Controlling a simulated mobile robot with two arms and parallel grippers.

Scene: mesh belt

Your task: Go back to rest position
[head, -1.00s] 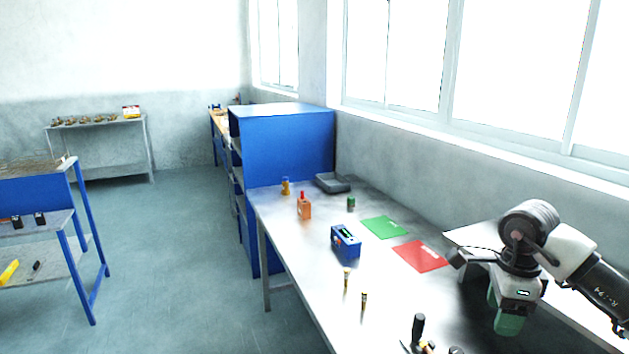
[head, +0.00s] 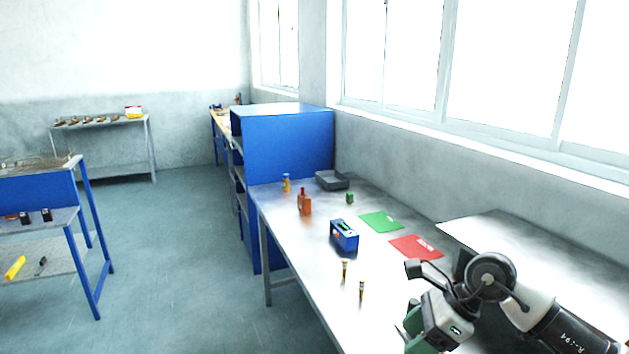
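My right arm comes in from the lower right, over the near end of the steel workbench (head: 300,225). Its gripper (head: 408,335) points down and left at the bottom of the head view. Its green finger part shows, but the fingertips are too cut off and dark to tell whether they are open or shut. No held object can be made out. My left gripper is not in view.
A blue cabinet (head: 289,145) stands behind.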

